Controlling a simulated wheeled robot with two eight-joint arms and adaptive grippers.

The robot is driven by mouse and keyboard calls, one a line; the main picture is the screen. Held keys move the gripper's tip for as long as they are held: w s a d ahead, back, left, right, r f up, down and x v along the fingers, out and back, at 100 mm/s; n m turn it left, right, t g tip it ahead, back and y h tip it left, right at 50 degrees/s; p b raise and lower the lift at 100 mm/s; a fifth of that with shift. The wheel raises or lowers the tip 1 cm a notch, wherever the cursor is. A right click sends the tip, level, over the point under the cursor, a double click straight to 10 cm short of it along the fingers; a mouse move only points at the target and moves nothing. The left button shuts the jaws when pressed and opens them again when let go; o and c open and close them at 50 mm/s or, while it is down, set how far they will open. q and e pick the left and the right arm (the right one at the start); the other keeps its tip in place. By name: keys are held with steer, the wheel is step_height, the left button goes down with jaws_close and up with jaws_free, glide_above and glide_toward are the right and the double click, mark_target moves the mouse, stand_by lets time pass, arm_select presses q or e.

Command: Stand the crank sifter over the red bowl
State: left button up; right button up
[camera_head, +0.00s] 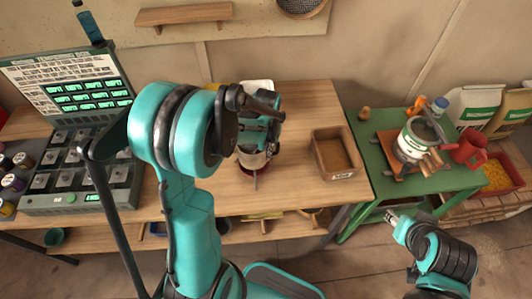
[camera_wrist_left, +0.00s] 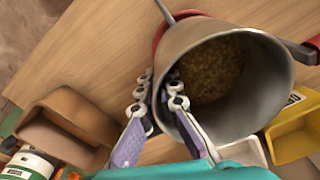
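The crank sifter (camera_wrist_left: 222,75) is a grey metal cup with brown grainy stuff inside. In the head view the sifter (camera_head: 250,160) is partly hidden by my left arm. The red bowl (camera_head: 250,189) shows beneath it, and its red rim (camera_wrist_left: 165,27) shows behind the cup in the wrist view. A thin rod points out from the sifter. My left gripper (camera_wrist_left: 160,88) has one finger inside the cup and one outside, closed about its wall. In the head view this gripper (camera_head: 264,135) is above the sifter. My right gripper (camera_head: 393,216) hangs low, away from the table; its fingers are too small to judge.
A brown wooden tray (camera_head: 335,153) stands right of the sifter, with bare wooden table between. A green table (camera_head: 370,165) at right holds a hand mill (camera_head: 414,142) and a red jug (camera_head: 469,147). A yellow bin (camera_wrist_left: 293,132) is close to the sifter.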

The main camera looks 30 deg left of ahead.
arm_select(q)
steer(key=o, duration=0.5)
steer(key=shift+r, duration=0.1)
step_height(320, 180, up, 12)
steer(key=shift+s+d+f, duration=0.1)
stand_by(0.4)
steer(key=s+d+t+b, duration=0.1)
steer(key=s+d+t, duration=0.1)
steer(key=s, duration=0.2)
steer(key=s+d+m+t+b, duration=0.1)
steer(key=s+d+t, duration=0.1)
steer(key=s, duration=0.2)
steer(key=s+d+t+b, duration=0.1)
steer(key=s+d+t, duration=0.1)
steer(key=s+t, duration=0.1)
steer(key=shift+s+d+f+m, duration=0.25)
steer(key=shift+s+f+m, duration=0.15)
steer(key=shift+s, duration=0.05)
